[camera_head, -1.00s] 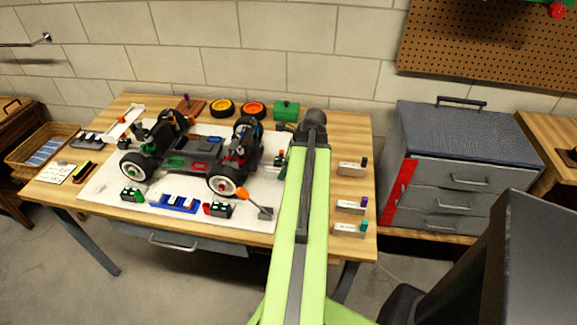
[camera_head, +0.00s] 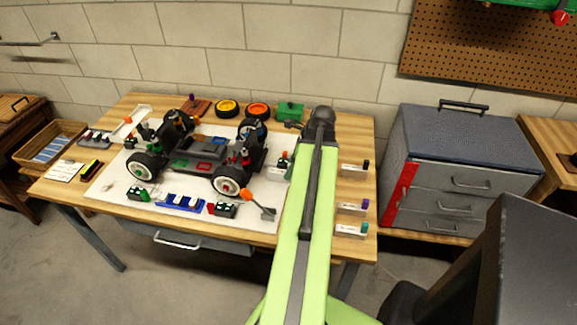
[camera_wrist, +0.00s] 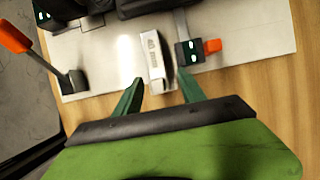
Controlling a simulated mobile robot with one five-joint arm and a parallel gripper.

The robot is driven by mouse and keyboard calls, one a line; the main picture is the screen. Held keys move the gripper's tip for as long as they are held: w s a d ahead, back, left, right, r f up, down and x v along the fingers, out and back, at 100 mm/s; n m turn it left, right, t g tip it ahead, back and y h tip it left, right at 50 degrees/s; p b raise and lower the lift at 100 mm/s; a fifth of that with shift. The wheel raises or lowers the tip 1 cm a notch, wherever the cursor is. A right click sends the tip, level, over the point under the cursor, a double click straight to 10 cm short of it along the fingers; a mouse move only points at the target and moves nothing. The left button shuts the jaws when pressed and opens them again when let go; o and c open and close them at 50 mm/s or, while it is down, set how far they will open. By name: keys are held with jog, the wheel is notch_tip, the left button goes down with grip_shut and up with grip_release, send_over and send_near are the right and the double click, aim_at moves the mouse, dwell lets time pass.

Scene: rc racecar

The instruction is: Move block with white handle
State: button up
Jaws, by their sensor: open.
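A white block (camera_wrist: 153,58) with dark lettering lies at the edge of the pale mat in the wrist view. Its near end is between or just beyond my fingertips, and I see no grip on it. A white piece, likely the same block, shows beside my arm in the head view (camera_head: 273,173). My gripper (camera_wrist: 160,79) is open, with a green finger on either side of the block's near end. In the head view my arm hides the gripper.
A dark green block with an orange end (camera_wrist: 190,51) lies close right of the white block. An orange-handled tool (camera_wrist: 72,84) lies left. The car chassis (camera_head: 195,155) stands on the mat. White labelled blocks (camera_head: 350,208) line the table's right side.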

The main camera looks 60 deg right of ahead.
jog(key=p+v, duration=1.2)
jog(key=v, duration=0.2)
jog(key=shift+r, duration=0.35)
jog(key=shift+s, duration=0.1)
